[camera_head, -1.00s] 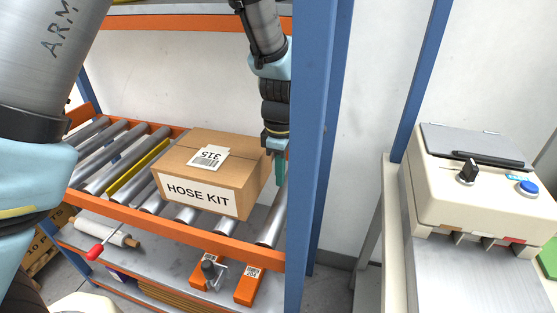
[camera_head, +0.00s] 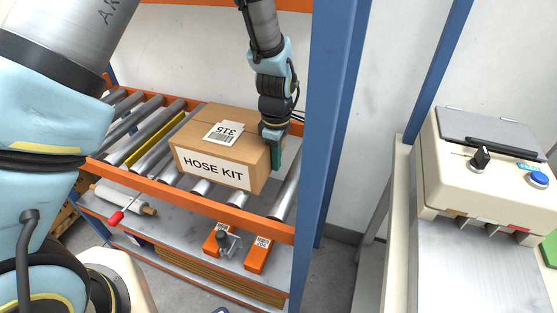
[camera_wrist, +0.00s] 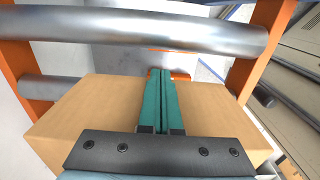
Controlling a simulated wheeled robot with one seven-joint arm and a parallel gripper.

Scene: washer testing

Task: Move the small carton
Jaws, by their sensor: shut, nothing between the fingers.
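The small carton (camera_head: 228,143) is a brown box labelled HOSE KIT, with a white barcode label marked 315 on top. It sits on the roller shelf of the rack. My gripper (camera_head: 276,157) points down at the carton's right end, with its green fingers close beside that end. I cannot tell whether they touch it. In the wrist view my gripper (camera_wrist: 161,80) has its two green fingers shut together, with nothing between them. The carton (camera_wrist: 95,110) fills the area behind and on both sides of the fingers there.
The orange front rail (camera_head: 190,201) and a blue post (camera_head: 327,130) bound the shelf. Orange clamps (camera_head: 258,253) lie below. A beige machine (camera_head: 485,165) stands to the right.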

